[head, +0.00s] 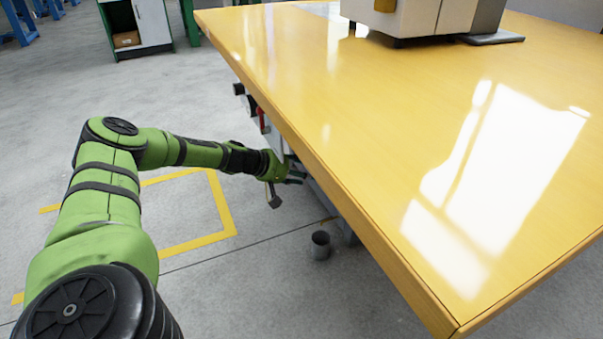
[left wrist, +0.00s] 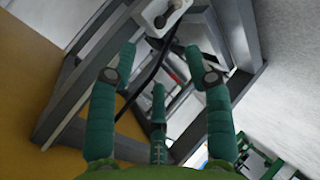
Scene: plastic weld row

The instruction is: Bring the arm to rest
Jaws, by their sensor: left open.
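My left arm (head: 107,190), green with black bands, reaches from the lower left towards the left side of the yellow table (head: 330,110). My left gripper (head: 288,181) is low beside the table's edge, partly hidden by the wrist and table. In the left wrist view, the green-padded fingers of my left gripper (left wrist: 160,82) are spread apart with nothing between them. Beyond them are a grey metal frame (left wrist: 72,108) and a white box (left wrist: 163,14) with a black cable; I see no finger touching either. My right gripper is in neither view.
A machine (head: 415,18) stands on the table's far side. A black knob (head: 239,89) and a red part (head: 264,121) sit under the table's left edge. Open floor with yellow lines (head: 222,204) lies left of the table.

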